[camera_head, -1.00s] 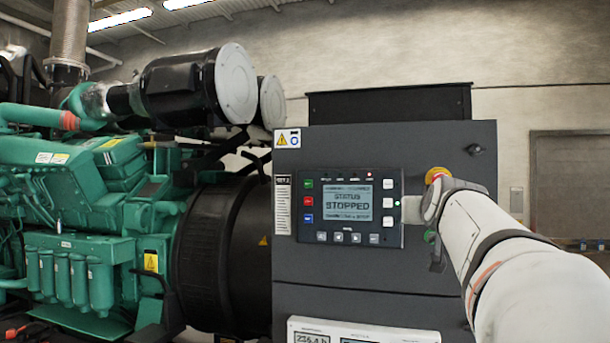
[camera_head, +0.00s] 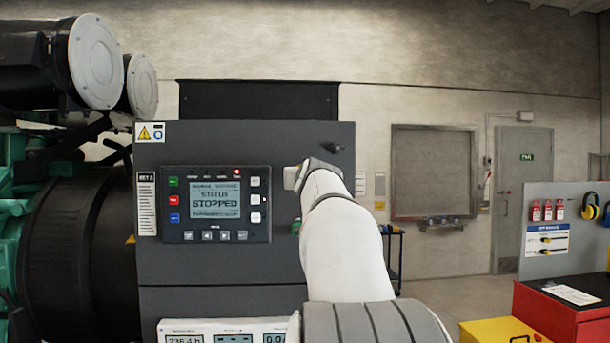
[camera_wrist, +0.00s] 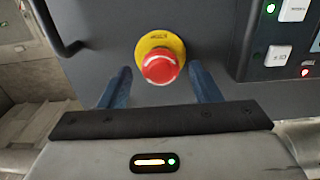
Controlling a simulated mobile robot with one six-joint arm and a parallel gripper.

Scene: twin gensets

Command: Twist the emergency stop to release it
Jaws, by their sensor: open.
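The emergency stop (camera_wrist: 160,66) shows in the wrist view as a red mushroom button on a round yellow collar, mounted on the dark grey panel (camera_wrist: 110,25). My gripper (camera_wrist: 162,82) is open, with one blue-grey finger on each side of the button's lower part. I cannot tell whether the fingers touch it. In the head view my white arm reaches to the cabinet (camera_head: 220,270) and hides the button and the fingers. The control screen (camera_head: 215,198) on the cabinet reads "STOPPED", with a red light above it.
A black handle (camera_wrist: 58,30) sticks out left of the button in the wrist view. Control keys (camera_wrist: 280,55) lie to the right. In the head view, a red tool cabinet (camera_head: 560,310) and a yellow box (camera_head: 490,332) stand at right. Open floor lies behind them.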

